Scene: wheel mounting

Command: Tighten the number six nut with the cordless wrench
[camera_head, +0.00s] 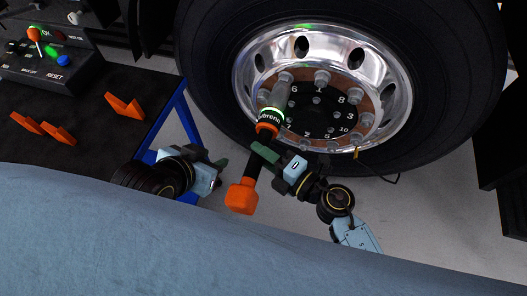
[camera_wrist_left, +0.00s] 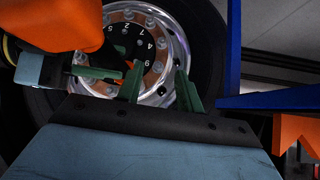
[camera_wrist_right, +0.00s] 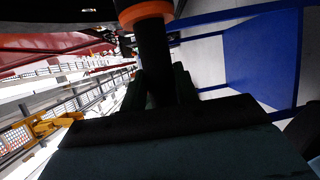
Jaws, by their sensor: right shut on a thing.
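The cordless wrench is black and orange with a silver socket end and a lit green ring (camera_head: 269,118). Its orange base (camera_head: 241,196) points down, and the socket end lies over the rim beside the number 6. The number six nut (camera_head: 285,77) shows at the socket's tip; I cannot tell whether the socket is seated on it. My right gripper (camera_head: 262,155) is shut on the black handle, which also shows between its fingers in the right wrist view (camera_wrist_right: 157,85). My left gripper (camera_head: 222,165) is open and empty, left of the wrench; its parted green fingers show in the left wrist view (camera_wrist_left: 160,70).
The tyre (camera_head: 200,60) surrounds the chrome rim (camera_head: 253,60) with several numbered nuts. A dark table (camera_head: 90,135) on a blue frame stands at left with orange holders (camera_head: 124,106) and a button box (camera_head: 45,72). A thin cable (camera_head: 385,180) hangs below the rim.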

